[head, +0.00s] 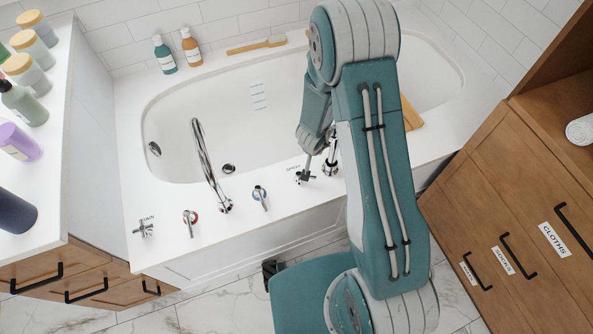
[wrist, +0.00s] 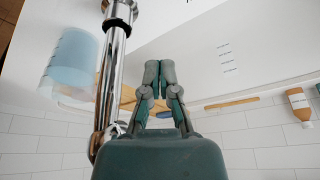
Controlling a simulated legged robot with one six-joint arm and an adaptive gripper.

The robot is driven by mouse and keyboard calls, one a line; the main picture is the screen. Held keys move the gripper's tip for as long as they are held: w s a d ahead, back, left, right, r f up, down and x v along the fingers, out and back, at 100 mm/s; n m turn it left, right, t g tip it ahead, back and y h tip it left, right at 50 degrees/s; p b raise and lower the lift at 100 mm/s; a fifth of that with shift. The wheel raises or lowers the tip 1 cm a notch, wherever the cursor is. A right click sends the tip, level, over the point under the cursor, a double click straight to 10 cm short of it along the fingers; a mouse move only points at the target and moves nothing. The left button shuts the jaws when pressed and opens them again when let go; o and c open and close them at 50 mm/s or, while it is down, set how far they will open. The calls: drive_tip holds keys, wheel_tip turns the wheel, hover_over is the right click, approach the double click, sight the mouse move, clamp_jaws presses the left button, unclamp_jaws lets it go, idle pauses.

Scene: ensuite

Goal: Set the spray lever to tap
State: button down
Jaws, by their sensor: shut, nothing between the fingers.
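The spray lever (head: 299,179) is a small chrome fitting on the white tub's front rim, beside a label reading "SPRAY". My gripper (head: 306,175) points down at it, with its narrow tip at or very near the lever; I cannot tell whether they touch. In the wrist view my gripper (wrist: 159,68) has its two fingertips together with nothing held. The lever is not clearly visible there. A chrome hand shower (head: 331,161) stands just right of the lever. It also shows in the wrist view as a long chrome tube (wrist: 108,75), close left of my fingers.
Along the rim stand a tall curved spout (head: 205,160), a blue-marked tap (head: 260,195), a red-marked tap (head: 190,220) and a cross-shaped drain handle (head: 143,230). Bottles (head: 190,46) and a wooden brush (head: 257,46) sit on the far rim. Wooden drawers (head: 500,220) stand at right.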

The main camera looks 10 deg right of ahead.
drive_tip(key=x, duration=0.6)
drive_tip(key=d+x, duration=0.1)
drive_tip(key=x, duration=0.3)
drive_tip(key=shift+s, duration=0.25)
drive_tip(key=shift+s+a+f, duration=0.1)
drive_tip(key=shift+s+a, duration=0.1)
drive_tip(key=shift+s, duration=0.35)
drive_tip(key=shift+s+a+f, duration=0.1)
drive_tip(key=shift+s+a, duration=0.1)
drive_tip(key=shift+s, duration=0.4)
drive_tip(key=shift+s+a, duration=0.45)
drive_tip(key=shift+s, duration=0.1)
drive_tip(key=shift+d, duration=0.15)
